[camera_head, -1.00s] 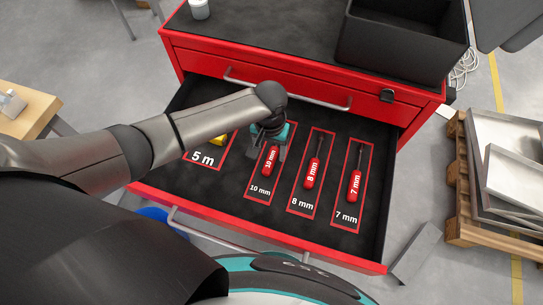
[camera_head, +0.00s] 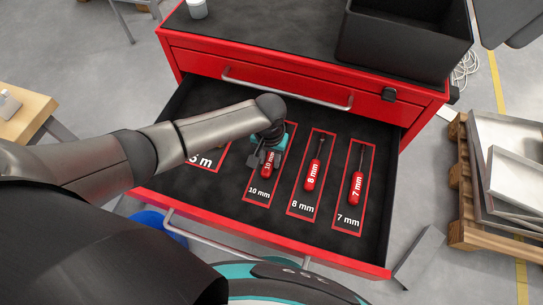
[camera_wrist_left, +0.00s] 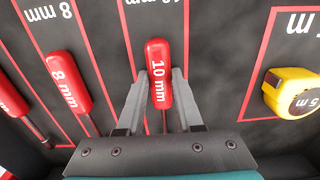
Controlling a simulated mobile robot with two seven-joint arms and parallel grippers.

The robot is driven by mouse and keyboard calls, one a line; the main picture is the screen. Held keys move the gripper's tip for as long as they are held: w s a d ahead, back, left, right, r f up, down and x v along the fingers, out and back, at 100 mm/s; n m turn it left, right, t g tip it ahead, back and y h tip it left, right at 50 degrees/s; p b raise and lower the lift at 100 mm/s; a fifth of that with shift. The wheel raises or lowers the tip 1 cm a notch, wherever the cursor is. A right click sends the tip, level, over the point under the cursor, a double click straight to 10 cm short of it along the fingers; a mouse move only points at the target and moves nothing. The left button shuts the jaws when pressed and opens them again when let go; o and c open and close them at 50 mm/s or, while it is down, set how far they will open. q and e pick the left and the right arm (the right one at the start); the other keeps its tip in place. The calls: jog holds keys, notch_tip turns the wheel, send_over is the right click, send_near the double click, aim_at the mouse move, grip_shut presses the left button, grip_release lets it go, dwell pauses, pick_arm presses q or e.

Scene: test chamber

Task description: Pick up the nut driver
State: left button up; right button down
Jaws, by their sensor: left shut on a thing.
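The 10 mm nut driver has a red handle (camera_head: 268,169) and lies in its red-outlined slot in the open drawer (camera_head: 210,95). My left gripper (camera_head: 265,163) is over it, pointing down. In the left wrist view the gripper's grey fingers (camera_wrist_left: 160,78) are shut on the red handle (camera_wrist_left: 158,65), one on each side. Part of its shaft shows between the fingers; I cannot tell whether it is clear of the drawer floor. The 8 mm driver (camera_head: 313,173) and the 7 mm driver (camera_head: 356,187) lie to the right in their own slots. My right gripper is not in view.
A yellow tape measure (camera_wrist_left: 292,92) lies beside the 10 mm slot. A black bin (camera_head: 400,45) and a white container (camera_head: 197,9) stand on the red cabinet. A pallet with metal sheets (camera_head: 500,165) is at the right, a wooden table (camera_head: 25,112) at the left.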

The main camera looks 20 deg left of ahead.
pick_arm(q)
grip_shut()
jog(key=shift+s+r, duration=0.1)
